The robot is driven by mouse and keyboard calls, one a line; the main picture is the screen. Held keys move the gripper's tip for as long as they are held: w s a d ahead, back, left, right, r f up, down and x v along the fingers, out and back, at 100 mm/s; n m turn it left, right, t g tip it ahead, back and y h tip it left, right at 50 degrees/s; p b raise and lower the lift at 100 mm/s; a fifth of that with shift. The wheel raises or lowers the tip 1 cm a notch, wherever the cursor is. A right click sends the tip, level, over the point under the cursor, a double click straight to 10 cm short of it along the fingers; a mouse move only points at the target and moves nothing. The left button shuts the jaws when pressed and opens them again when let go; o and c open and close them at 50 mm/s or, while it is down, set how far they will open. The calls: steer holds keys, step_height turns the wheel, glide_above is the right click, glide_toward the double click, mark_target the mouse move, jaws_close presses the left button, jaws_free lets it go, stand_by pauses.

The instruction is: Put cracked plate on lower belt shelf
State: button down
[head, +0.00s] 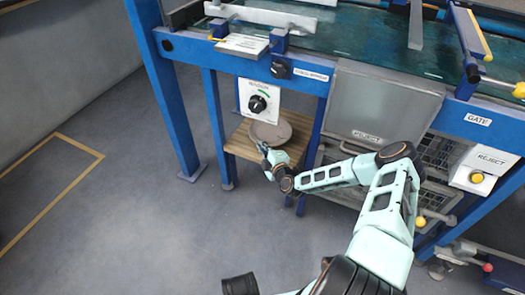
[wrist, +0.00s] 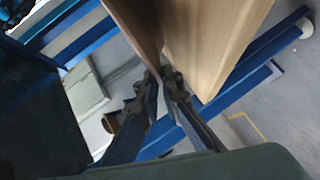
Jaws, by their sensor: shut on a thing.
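The plate (head: 270,132) is round and grey-brown. In the head view it is over the wooden lower shelf (head: 240,146) under the belt frame. My gripper (head: 266,150) is at the plate's near edge and shut on it. In the wrist view, the fingers (wrist: 161,75) pinch the edge of the plate (wrist: 138,22), with the brown shelf board (wrist: 205,40) beside it. I cannot tell whether the plate touches the shelf. No crack can be made out at this size.
Blue frame legs (head: 216,130) stand left of the shelf, and another leg (head: 318,130) stands on its right. A white dial box (head: 259,100) hangs just above the plate. A grey hinged panel (head: 378,105) is to the right. The floor at left is clear.

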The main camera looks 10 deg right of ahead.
steer(key=shift+f, duration=0.55)
steer(key=shift+f, duration=0.1)
steer(key=c, duration=2.1)
jaws_free()
steer(key=shift+p+v, duration=2.35)
steer(key=shift+v, duration=3.7)
steer(key=shift+w, duration=0.1)
